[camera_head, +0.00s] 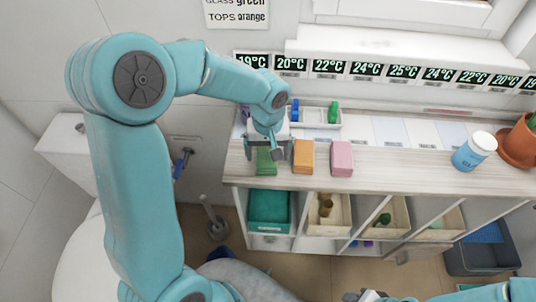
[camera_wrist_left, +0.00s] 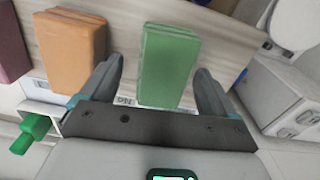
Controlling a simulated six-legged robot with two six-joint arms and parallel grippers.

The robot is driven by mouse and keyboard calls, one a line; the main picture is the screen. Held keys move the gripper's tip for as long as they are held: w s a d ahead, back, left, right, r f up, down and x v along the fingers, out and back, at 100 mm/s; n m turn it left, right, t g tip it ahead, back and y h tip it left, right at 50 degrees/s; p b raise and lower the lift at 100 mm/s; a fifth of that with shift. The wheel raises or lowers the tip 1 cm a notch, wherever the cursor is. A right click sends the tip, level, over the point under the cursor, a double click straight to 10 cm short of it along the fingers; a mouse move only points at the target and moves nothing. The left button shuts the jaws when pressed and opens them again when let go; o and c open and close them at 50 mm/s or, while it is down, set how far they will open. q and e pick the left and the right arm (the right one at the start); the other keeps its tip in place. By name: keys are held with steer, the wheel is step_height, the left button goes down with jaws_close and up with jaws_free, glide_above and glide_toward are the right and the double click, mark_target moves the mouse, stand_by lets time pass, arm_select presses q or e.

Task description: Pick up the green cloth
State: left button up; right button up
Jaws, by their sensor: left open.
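The green cloth (camera_head: 265,162) is a folded block on the cart's top shelf, at the left end of a row of three. In the left wrist view the green cloth (camera_wrist_left: 168,66) lies between the two fingers, with a gap on each side. My left gripper (camera_head: 279,150) is open and comes down over the cloth from above; in the wrist view its fingertips (camera_wrist_left: 158,75) flank the cloth's near part. The head view partly hides the cloth behind the gripper. My right gripper (camera_head: 372,297) shows only in part at the bottom edge, and its jaws are unclear.
An orange cloth (camera_head: 303,157) stands close to the right of the green one, then a pink cloth (camera_head: 341,158). A white tray (camera_head: 315,117) with small bottles is behind. A blue-white jar (camera_head: 474,151) and a plant pot (camera_head: 518,146) stand at the right. Bins fill the lower shelf.

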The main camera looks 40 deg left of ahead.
mark_target(267, 153)
arm_select(q)
steer(key=shift+f, duration=0.35)
steer(key=shift+s, duration=0.25)
steer(key=shift+w, duration=0.2)
steer(key=c, duration=1)
steer(key=shift+s, duration=0.1)
steer(key=shift+c, duration=0.2)
steer(key=shift+r, duration=0.5)
step_height(267, 153, up, 19)
steer(key=shift+p, duration=0.3)
